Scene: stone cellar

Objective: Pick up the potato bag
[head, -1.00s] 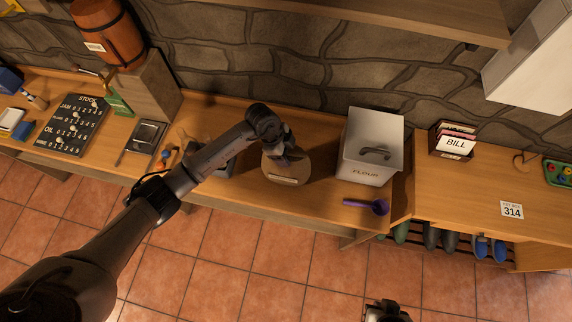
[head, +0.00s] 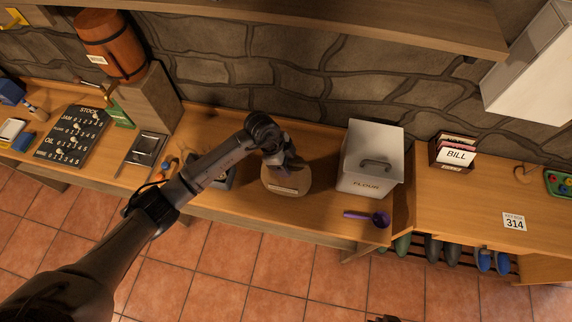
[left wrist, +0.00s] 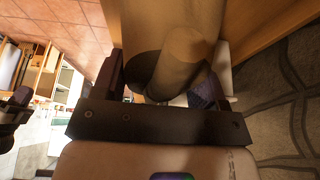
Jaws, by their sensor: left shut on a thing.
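The potato bag (head: 289,182) is a round tan bag with a pale label, on the wooden counter between a dark tray and the flour tin. My left gripper (head: 284,165) reaches it from above and is shut on its upper part. I cannot tell whether its bottom touches the counter. In the left wrist view the bag (left wrist: 178,45) fills the space between the fingers of the left gripper (left wrist: 165,85). Only a dark sliver, probably my right gripper (head: 385,319), shows at the bottom edge of the head view; its fingers are hidden.
The flour tin (head: 372,158) stands close on the right, with a purple scoop (head: 368,217) in front. The partly hidden dark tray (head: 222,178) is close on the left. A wooden shelf (head: 330,25) overhangs the back. A bill box (head: 453,152) stands farther right.

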